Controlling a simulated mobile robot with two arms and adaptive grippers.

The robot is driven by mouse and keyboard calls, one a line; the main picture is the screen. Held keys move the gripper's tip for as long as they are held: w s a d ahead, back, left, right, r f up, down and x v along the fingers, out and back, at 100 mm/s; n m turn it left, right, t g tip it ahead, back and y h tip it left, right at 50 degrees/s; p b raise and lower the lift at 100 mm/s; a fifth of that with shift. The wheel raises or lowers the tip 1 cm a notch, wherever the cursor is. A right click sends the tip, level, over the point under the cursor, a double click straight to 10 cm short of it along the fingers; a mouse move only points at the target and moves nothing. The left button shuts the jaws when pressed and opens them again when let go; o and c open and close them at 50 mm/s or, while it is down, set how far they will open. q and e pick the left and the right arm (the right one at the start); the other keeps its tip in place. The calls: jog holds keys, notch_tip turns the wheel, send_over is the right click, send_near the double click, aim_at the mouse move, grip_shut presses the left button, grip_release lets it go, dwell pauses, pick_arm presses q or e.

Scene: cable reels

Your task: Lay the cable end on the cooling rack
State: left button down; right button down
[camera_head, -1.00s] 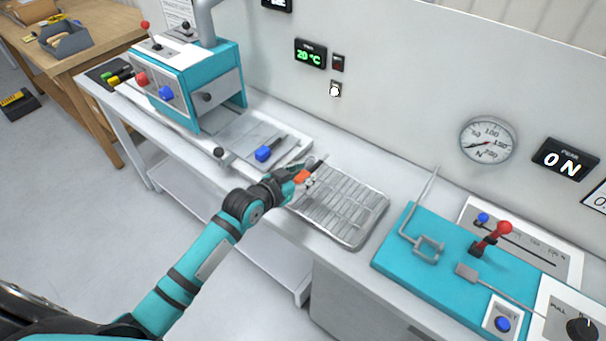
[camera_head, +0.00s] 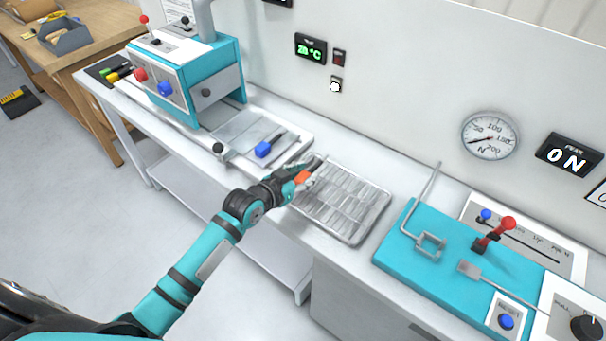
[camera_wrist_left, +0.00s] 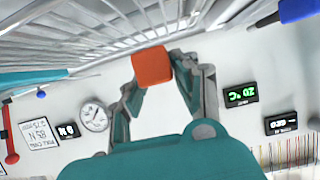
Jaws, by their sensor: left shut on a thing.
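The cooling rack (camera_head: 350,225) is a silver wire grid on the bench, right of the middle in the head view. Its wires also cross the top of the left wrist view (camera_wrist_left: 60,45). My left gripper (camera_head: 299,178) is at the rack's upper left corner, shut on the orange cable end (camera_head: 303,177). In the left wrist view the orange piece (camera_wrist_left: 152,68) sits between the fingertips, close to the wires. A thin dark piece points up and right from it in the head view. I cannot tell whether it touches the rack. My right gripper is not in view.
A metal plate with a blue-handled tool (camera_head: 263,149) lies left of the rack, beside the teal machine (camera_head: 185,85). A teal test bench (camera_head: 410,255) with hook and red lever stands close on the right. The wall with gauge (camera_head: 490,135) is behind.

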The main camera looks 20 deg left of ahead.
pick_arm(q)
jog(key=shift+r, duration=0.1)
jog(key=shift+f, duration=0.35)
jog(key=shift+f+b, duration=1.05)
jog(key=shift+f, duration=0.45)
jog(key=c, duration=0.9)
grip_release()
jog(key=v, duration=1.2)
notch_tip(320, 180, up, 11)
jog(key=p, duration=1.2)
